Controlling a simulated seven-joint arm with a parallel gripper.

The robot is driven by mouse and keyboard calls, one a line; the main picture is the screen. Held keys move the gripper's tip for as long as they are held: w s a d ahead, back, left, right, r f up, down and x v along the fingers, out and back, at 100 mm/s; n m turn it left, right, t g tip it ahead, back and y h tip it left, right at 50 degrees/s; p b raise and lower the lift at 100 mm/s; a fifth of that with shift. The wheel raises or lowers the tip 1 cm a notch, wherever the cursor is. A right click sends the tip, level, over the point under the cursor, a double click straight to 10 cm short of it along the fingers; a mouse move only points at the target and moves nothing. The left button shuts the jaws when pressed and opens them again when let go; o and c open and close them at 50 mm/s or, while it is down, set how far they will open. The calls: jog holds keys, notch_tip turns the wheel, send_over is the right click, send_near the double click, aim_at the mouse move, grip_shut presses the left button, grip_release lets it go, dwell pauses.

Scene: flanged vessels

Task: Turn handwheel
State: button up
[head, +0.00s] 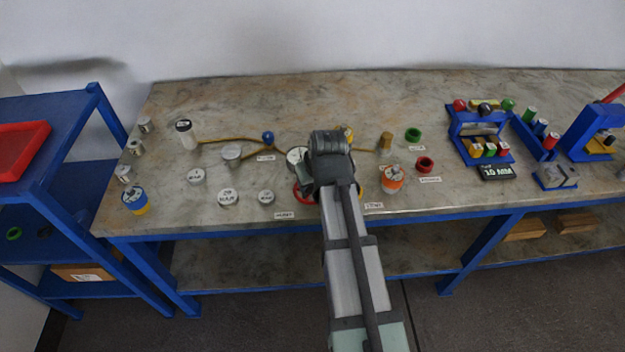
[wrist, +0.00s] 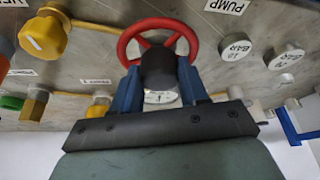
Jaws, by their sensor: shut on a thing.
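A white gauge face (wrist: 160,97) shows between the fingers, partly covered. In the head view my gripper (head: 328,190) is over the middle of the bench near its front edge. It hides most of the handwheel there; only a red bit of rim (head: 300,193) shows at its left.
Several white caps, such as one marked BAR (head: 228,197), lie left of my gripper. An orange-topped vessel (head: 392,180) stands close on the right, with red (head: 425,164) and green (head: 413,134) rings beyond. A yellow knob (wrist: 43,37) shows in the wrist view.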

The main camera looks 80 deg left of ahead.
jog(key=shift+m, duration=0.3)
jog(key=o, duration=1.1)
jog(key=shift+c, duration=0.2)
jog(key=v, duration=1.3)
jog(key=shift+r, duration=0.4)
jog(key=shift+s, duration=0.1)
